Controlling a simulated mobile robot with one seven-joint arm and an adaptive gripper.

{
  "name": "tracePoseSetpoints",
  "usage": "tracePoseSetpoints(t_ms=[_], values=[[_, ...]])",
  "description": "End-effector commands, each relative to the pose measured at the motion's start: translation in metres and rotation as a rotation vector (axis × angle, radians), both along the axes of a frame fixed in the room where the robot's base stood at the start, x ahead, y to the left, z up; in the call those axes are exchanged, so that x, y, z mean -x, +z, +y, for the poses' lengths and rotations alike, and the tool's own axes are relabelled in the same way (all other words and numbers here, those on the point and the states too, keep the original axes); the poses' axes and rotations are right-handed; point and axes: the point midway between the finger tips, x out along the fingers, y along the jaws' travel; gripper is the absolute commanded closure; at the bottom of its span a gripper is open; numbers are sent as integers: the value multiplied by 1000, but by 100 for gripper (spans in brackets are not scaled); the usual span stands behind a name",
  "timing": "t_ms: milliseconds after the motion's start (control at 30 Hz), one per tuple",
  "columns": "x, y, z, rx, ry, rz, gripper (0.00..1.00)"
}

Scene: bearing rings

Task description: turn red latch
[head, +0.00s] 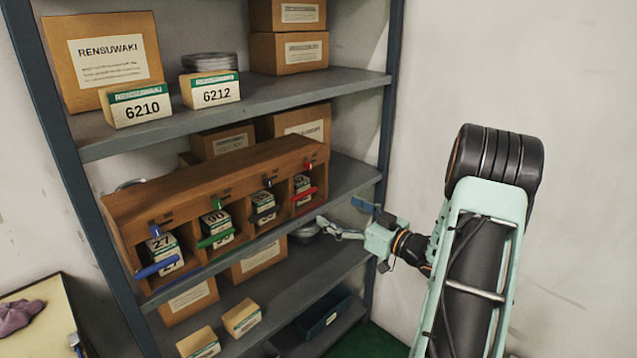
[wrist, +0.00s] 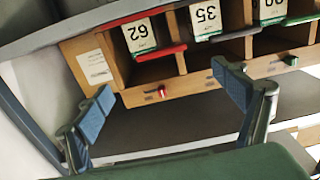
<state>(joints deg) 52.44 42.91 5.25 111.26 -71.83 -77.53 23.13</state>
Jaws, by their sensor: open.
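The red latch (head: 309,165) is a small red handle at the right end of the wooden rack's upper front face, above the rightmost compartment. In the wrist view the red latch (wrist: 157,92) shows small, with a pale end, on the wooden face between my fingers in the picture. My gripper (head: 342,214) is open and empty, to the right of and below the latch in the head view, apart from it. In the wrist view my gripper (wrist: 165,100) has both blue-padded fingers spread wide, with nothing between the pads.
The wooden rack (head: 215,187) stands on the middle shelf, with blue, green and dark latches and matching bars. A red bar (head: 304,194) crosses the right compartment. A shelf post (head: 384,130) stands behind my gripper. Cartons and a grey coil (head: 305,230) sit nearby.

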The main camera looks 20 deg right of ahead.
Motion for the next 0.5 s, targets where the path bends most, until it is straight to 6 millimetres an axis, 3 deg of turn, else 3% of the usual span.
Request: tracePoseSetpoints(t_ms=[167, 500], values=[[-17, 1, 9, -8, 8, -4, 12], [-76, 0, 30, -5, 6, -3, 12]])
